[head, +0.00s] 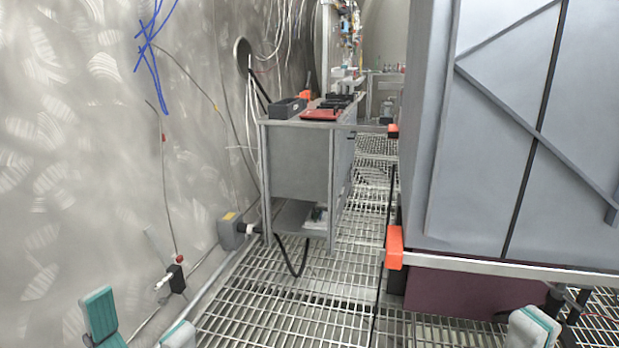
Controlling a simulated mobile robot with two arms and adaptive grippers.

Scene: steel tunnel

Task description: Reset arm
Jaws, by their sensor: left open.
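My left gripper (139,325) is at the bottom left of the head view. Its two teal-and-grey fingers stand well apart with nothing between them, so it is open. The lower part of it is cut off by the picture's edge. My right gripper (533,328) is at the bottom right, where one teal-and-grey fingertip shows. Its other finger is not clearly seen, so I cannot tell whether it is open or shut. Neither gripper is seen touching anything.
A grey metal cabinet (299,162) with tools and a red item (322,114) on top stands ahead along the curved steel wall (80,150). A large grey panelled box (500,140) with orange corners fills the right. Open grating floor (290,318) lies between them; a black cable loops beside the cabinet.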

